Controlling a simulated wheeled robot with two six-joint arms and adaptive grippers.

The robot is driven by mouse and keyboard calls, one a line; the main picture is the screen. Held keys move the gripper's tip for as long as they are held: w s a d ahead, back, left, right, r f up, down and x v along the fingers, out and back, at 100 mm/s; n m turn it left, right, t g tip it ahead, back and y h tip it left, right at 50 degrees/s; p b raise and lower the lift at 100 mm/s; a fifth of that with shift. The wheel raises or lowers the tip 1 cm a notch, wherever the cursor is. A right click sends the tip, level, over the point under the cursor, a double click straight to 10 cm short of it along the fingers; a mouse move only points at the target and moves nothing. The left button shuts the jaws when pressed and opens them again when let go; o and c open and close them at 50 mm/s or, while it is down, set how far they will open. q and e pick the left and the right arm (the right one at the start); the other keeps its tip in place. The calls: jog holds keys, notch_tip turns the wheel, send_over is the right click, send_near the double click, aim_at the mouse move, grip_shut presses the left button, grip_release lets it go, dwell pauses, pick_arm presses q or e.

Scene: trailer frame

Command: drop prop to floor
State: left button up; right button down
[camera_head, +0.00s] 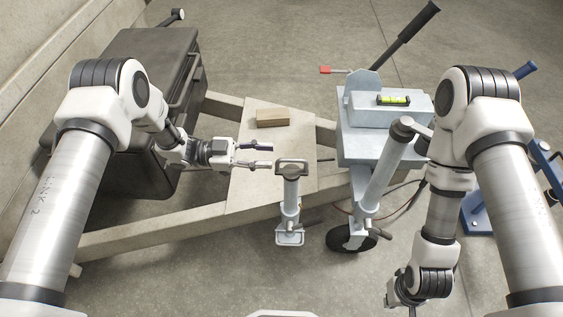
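The prop (291,205) is a grey upright tube with a loop handle on top and a square foot plate at the bottom. It stands at the near side of the trailer frame (155,232). I cannot tell for sure whether its foot touches the floor. My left gripper (268,156) is just left of the prop's handle, pointing right, with its two fingers apart and nothing between them. The fingertips look close to the handle, but I see no grip. My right gripper (402,302) hangs low at the bottom right, mostly hidden or cut off, well away from the prop.
A jockey wheel (351,238) and its slanted tube stand right of the prop. A grey box with a green spirit level (394,99) and a black-gripped lever (418,22) is behind. A wooden block (272,118) lies on the frame plate. A black case (150,60) stands left.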

aim_at(286, 160)
pick_arm(q)
jog(key=shift+s+d+f, duration=0.35)
jog(key=shift+d+f, duration=0.05)
jog(key=d+b, duration=0.1)
jog(key=d, duration=0.6)
jog(key=shift+w+d, duration=0.1)
jog(key=shift+d, duration=0.1)
jog(key=shift+c, duration=0.3)
grip_shut()
jog(key=shift+f, duration=0.1)
